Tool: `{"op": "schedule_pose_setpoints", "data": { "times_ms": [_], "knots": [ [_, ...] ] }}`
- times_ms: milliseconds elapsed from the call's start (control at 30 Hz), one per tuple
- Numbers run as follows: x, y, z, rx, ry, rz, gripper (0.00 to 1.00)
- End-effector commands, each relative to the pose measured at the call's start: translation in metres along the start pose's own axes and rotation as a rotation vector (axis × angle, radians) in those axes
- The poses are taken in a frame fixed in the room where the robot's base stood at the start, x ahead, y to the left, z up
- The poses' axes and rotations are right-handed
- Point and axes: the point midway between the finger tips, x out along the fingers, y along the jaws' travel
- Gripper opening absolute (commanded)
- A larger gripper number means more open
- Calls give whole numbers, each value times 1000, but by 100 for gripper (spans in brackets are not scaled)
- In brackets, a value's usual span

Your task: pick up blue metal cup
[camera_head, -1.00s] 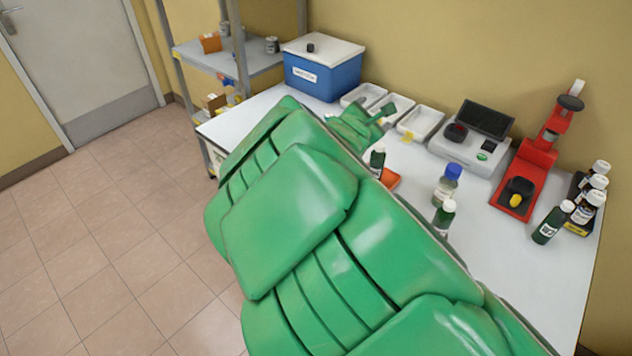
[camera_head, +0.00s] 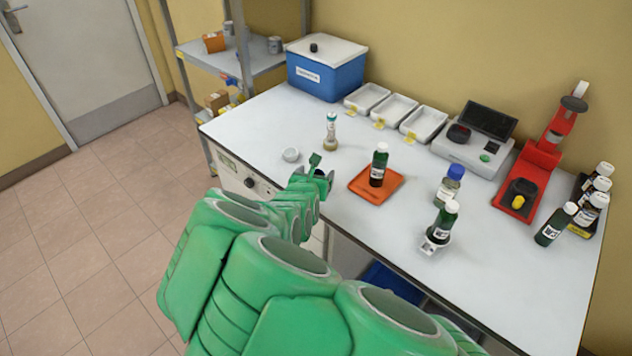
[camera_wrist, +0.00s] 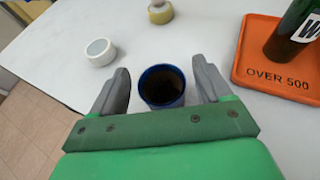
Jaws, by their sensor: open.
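The blue metal cup (camera_wrist: 150,98) has a blue rim and a dark inside, seen from above in the wrist view. It stands on the white table between the two grey fingers of my gripper (camera_wrist: 160,75). The gripper is open, with a gap showing between the cup and each finger. In the head view, my gripper (camera_head: 316,178) is low at the table's front edge, left of the orange mat. The cup cannot be made out clearly there.
A small white round container (camera_head: 290,155) and a clear vessel (camera_head: 331,132) stand near the gripper. An orange mat (camera_head: 361,187) with a dark green bottle (camera_head: 379,166) lies to the right. More bottles (camera_head: 450,185) stand further right. White trays (camera_head: 394,108) line the back.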

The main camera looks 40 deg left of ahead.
Motion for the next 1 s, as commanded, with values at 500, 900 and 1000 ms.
{"op": "schedule_pose_setpoints", "data": {
  "times_ms": [500,900,1000],
  "knots": [
    [18,-2,0,0,1,-3,78],
    [18,-2,0,0,1,-3,24],
    [18,-2,0,0,1,-3,21]
  ]
}}
